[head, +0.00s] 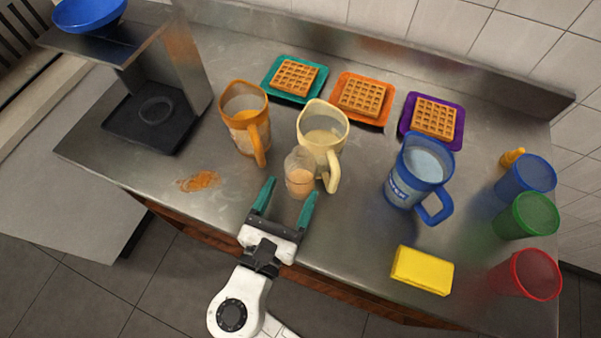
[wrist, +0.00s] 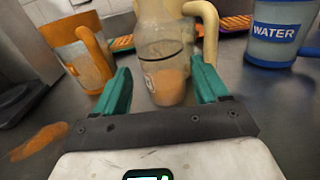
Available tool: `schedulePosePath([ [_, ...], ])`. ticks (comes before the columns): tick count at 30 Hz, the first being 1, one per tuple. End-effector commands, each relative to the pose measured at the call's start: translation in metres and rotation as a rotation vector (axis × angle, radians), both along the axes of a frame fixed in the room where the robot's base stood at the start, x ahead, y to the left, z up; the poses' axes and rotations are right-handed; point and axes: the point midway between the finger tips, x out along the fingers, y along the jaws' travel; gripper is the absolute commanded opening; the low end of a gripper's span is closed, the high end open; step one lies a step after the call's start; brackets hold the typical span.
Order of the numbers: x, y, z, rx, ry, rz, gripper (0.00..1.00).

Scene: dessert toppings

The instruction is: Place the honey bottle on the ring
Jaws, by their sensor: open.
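A clear bottle with tan-amber contents (head: 300,182), which I take for the honey bottle, stands on the steel counter. In the wrist view the bottle (wrist: 167,85) shows a dark band and a small label I cannot read. My gripper (head: 290,190) is open in front of the bottle, its green fingers pointing at it. In the wrist view the bottle appears between the fingers (wrist: 160,75); I cannot tell whether they touch it. A faint round ring (head: 156,110) lies on the black base of the steel stand at the left.
A cream pitcher (head: 325,134) stands right behind the bottle, an orange pitcher (head: 243,115) to its left. A blue water pitcher (head: 416,178), yellow sponge (head: 422,270), small orange-yellow object (head: 512,157) and colored cups are at right. Waffle plates line the back. An orange spill (head: 199,181) lies left.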

Motion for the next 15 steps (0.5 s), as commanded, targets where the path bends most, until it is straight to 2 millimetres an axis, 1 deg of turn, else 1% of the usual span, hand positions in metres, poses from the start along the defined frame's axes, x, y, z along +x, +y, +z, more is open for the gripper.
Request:
schedulePosePath([
  [5, 0.012, -0.005, -0.001, -0.001, 0.000, -0.003, 0.73],
  [12, 0.043, -0.017, -0.003, 0.001, 0.000, -0.002, 0.73],
  [15, 0.050, -0.019, -0.004, -0.001, 0.001, 0.000, 0.73],
])
